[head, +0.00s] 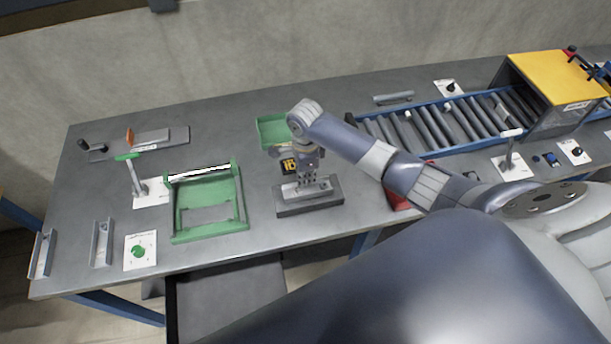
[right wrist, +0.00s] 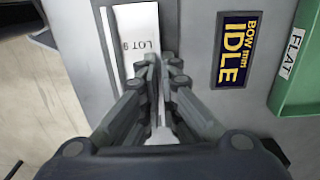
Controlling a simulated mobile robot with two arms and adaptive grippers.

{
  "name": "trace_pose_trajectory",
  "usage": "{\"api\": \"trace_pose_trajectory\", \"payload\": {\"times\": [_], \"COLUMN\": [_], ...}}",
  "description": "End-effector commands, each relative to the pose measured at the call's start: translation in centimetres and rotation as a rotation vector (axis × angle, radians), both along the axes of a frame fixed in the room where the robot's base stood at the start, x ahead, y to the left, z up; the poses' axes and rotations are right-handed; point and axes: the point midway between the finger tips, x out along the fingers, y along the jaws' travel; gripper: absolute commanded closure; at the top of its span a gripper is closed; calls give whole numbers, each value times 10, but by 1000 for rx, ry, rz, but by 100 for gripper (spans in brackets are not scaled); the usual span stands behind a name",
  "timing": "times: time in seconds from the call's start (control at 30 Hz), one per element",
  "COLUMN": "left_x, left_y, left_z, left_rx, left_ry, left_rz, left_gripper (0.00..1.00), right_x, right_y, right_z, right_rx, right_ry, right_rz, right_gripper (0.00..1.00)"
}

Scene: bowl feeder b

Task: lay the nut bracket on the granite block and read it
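The granite block (head: 296,210) is a dark grey slab near the middle of the bench. The nut bracket (head: 322,188) is a light metal piece at the top of the block. In the right wrist view the bracket (right wrist: 138,30) shows a pale face marked "LOT 9". My right gripper (head: 309,180) points down at the bracket. In the wrist view its fingers (right wrist: 160,65) are nearly together, with a thin upright edge of the bracket between them. The fingers hide part of the bracket, so full contact with the block cannot be told. My left gripper is not in view.
A display (right wrist: 238,50) beside the block reads "BOW mm IDLE". A green tray labelled "FLAT" (head: 272,130) stands behind it. A green frame (head: 207,235) and a lever (head: 133,178) are left. A red bin (head: 397,200) and roller conveyor (head: 430,125) are right.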

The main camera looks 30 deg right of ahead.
Motion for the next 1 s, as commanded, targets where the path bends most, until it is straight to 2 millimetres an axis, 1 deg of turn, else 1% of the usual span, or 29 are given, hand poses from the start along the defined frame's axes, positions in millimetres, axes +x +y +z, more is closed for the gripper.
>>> {"api": "trace_pose_trajectory", "payload": {"times": [0.1,0.17,0.2,0.23,0.53,0.63,0.77,1.0], "left_x": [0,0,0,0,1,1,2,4], "left_y": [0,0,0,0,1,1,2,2], "left_z": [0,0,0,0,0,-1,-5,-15], "left_rx": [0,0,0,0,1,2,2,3], "left_ry": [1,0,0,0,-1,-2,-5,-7], "left_rz": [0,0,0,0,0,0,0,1], "left_gripper": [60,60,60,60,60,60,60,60], "right_x": [0,0,0,0,0,0,2,2], "right_y": [0,0,0,0,0,0,0,1], "right_z": [-3,-3,-3,-3,-2,3,20,71], "right_rx": [1,0,0,0,0,0,1,2], "right_ry": [1,0,1,1,0,-1,-3,-6], "right_rz": [-1,0,0,0,0,0,1,1], "right_gripper": [100,86,77,75,75,75,75,75]}}
